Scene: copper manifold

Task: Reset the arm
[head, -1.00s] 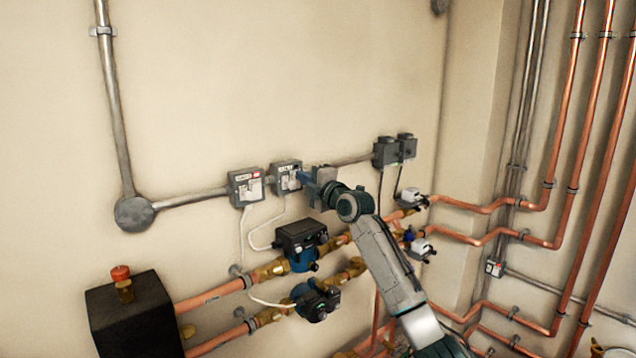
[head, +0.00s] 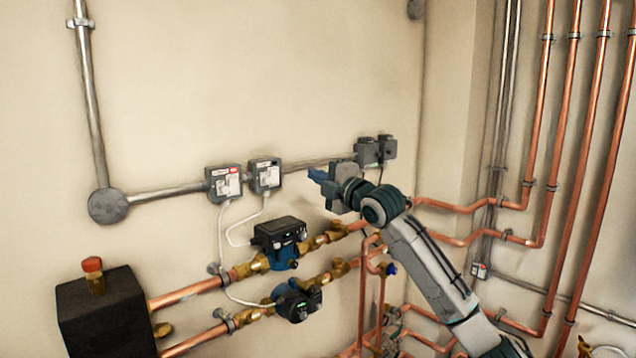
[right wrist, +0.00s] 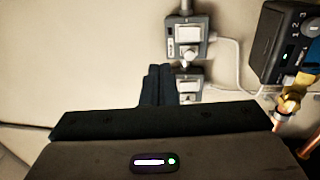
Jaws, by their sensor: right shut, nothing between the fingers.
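My right gripper (head: 318,175) is shut and empty. Its blue fingertips point left, in front of the wall, to the right of the two switch boxes and apart from them. In the right wrist view its dark fingers (right wrist: 158,85) lie together below a switch box. The left switch box (head: 224,184) has a red mark, and the right switch box (head: 265,175) stands beside it on the wall. Switch boxes also show in the right wrist view (right wrist: 187,38). My left gripper is in neither view.
Two pumps, an upper one (head: 280,240) and a lower one (head: 297,300), sit on copper pipes below the switches. A black box with a red cap (head: 105,315) is at lower left. Grey boxes (head: 368,152) are on the wall behind my arm. Vertical copper pipes (head: 562,150) run at right.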

